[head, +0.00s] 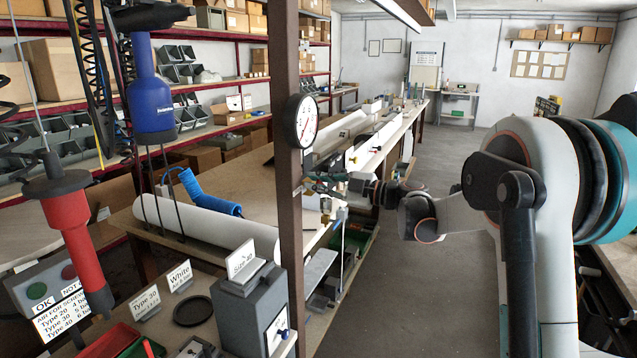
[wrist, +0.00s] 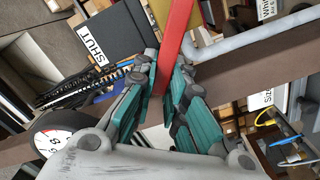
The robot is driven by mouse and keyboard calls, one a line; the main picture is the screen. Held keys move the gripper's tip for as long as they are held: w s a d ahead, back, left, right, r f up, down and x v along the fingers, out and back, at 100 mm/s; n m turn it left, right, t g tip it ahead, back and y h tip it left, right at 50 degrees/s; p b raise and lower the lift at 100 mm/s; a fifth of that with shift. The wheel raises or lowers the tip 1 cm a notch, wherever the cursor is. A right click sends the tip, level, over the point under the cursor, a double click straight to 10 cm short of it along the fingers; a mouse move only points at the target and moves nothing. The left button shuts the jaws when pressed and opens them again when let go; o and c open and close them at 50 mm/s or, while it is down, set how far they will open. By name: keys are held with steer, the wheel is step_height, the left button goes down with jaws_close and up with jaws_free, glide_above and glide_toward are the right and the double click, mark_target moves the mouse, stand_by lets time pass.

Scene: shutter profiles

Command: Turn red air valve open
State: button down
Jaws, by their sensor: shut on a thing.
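The red valve handle (wrist: 176,28) is a flat red bar running up from between my fingers in the wrist view. My gripper (wrist: 168,76) has teal fingers on either side of the bar and is shut on it. In the head view my gripper (head: 335,186) is beside the brown post, just below the gauge. A dark plate with a white "SHUT" label (wrist: 93,44) is left of the handle in the wrist view. The valve body is mostly hidden behind my fingers, and the handle is too small to make out in the head view.
The brown post (head: 290,190) stands close to my gripper and carries a round pressure gauge (head: 306,120). A bench with a white tube (head: 205,225) and a blue coiled hose (head: 207,196) lies to the left. The aisle floor (head: 395,290) is clear.

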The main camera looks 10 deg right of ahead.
steer(key=c, duration=1.6)
jaws_free()
steer(key=v, duration=1.2)
